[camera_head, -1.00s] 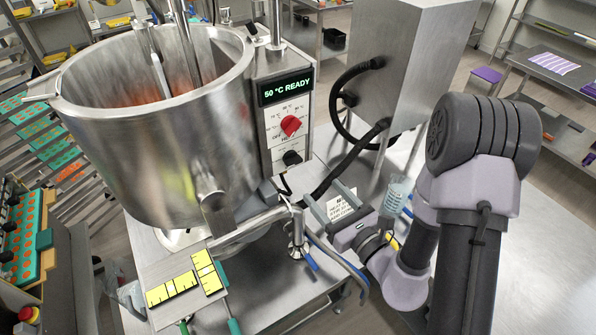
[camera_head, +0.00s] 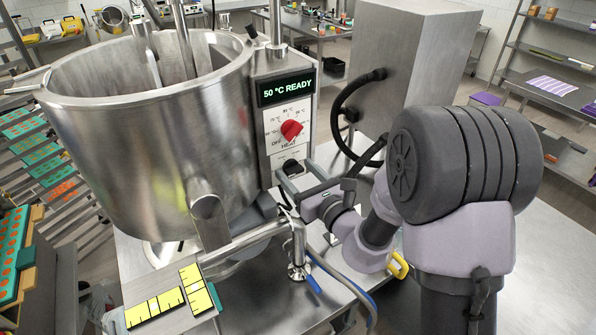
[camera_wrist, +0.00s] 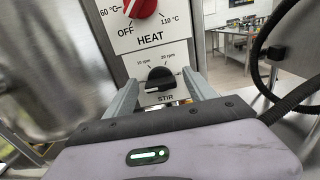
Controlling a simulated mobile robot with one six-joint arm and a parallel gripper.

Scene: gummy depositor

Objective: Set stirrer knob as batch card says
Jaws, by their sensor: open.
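The black stirrer knob (camera_wrist: 160,79), marked STIR, shows between my gripper's fingers in the wrist view. My gripper (camera_wrist: 161,88) is open, with one finger on each side of the knob; contact is not clear. In the head view my gripper (camera_head: 301,180) is at the lower part of the control panel (camera_head: 284,107) and mostly hides the knob. The batch card is not visible now.
The red heat knob (camera_head: 291,130) sits just above, below a display (camera_head: 286,87) reading 50 °C READY. The steel kettle (camera_head: 150,140) stands left of the panel. Black hoses (camera_head: 343,105) curve on the right by a steel cabinet (camera_head: 410,75). A pipe and valve (camera_head: 297,250) stand below.

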